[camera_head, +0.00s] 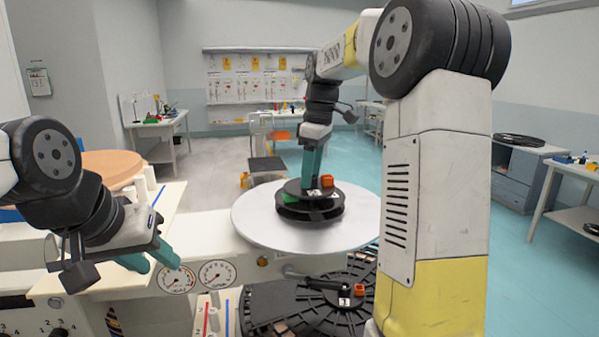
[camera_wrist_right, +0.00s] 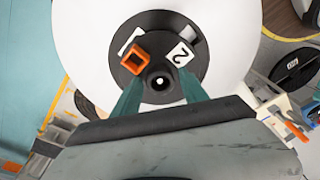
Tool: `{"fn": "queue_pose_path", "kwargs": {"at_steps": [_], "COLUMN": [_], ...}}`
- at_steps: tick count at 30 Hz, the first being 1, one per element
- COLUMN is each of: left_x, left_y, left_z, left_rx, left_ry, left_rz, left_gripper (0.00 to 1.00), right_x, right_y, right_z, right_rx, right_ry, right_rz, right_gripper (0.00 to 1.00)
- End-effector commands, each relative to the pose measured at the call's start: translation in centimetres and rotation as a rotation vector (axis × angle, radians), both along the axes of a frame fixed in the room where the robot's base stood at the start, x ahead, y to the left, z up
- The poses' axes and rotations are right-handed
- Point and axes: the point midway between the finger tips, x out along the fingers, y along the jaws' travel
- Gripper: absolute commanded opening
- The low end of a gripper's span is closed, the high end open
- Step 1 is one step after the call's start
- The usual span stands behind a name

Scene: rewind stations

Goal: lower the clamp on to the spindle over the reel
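In the head view a black clamp (camera_head: 299,188) with an orange block and a white number tag is over a black reel (camera_head: 310,214) on a round grey plate (camera_head: 255,216). In the right wrist view the clamp (camera_wrist_right: 135,82) shows its orange block, a "2" tag and a central hub with a bright centre. My right gripper (camera_head: 312,176) points down at it. Its teal fingers (camera_wrist_right: 160,90) lie on both sides of the hub and appear closed on it. I cannot tell whether the clamp touches the reel. The spindle is mostly hidden. My left gripper (camera_head: 152,260) is open and empty.
Another clamp (camera_head: 346,296) with an orange block sits on black slotted discs (camera_head: 285,312) in front. Two dials (camera_head: 217,274) are on the machine's front. A round wooden disc (camera_head: 112,166) and white cylinders are at the left.

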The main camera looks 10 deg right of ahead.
Motion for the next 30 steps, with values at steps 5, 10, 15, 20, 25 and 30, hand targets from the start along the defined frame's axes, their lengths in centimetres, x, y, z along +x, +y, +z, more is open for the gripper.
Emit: {"fn": "queue_pose_path", "kwargs": {"at_steps": [5, 10, 15, 20, 25, 30], "left_x": [0.0, 0.0, 0.0, 0.0, 0.0, 0.0], "left_y": [0.0, 0.0, 0.0, 0.0, 0.0, 0.0], "left_z": [0.0, 0.0, 0.0, 0.0, 0.0, 0.0], "left_rx": [0.0, 0.0, 0.0, 0.0, 0.0, 0.0], "left_ry": [0.0, 0.0, 0.0, 0.0, 0.0, 0.0], "left_rz": [0.0, 0.0, 0.0, 0.0, 0.0, 0.0], "left_gripper": [0.36, 0.36, 0.36, 0.36, 0.36, 0.36], "right_x": [0.0, 0.0, 0.0, -0.2, -0.4, -0.6], "right_y": [0.0, 0.0, -0.1, -0.5, -0.9, -1.1], "right_z": [0.0, 0.1, 1.6, 4.9, 8.6, 11.1], "right_rx": [0.0, 0.0, 0.0, 0.0, 0.001, 0.0], "right_ry": [0.0, 0.0, -0.004, -0.005, -0.005, -0.002], "right_rz": [0.0, 0.0, 0.0, 0.0, -0.001, -0.001], "right_gripper": [0.59, 0.59, 0.59, 0.59, 0.59, 0.59]}}
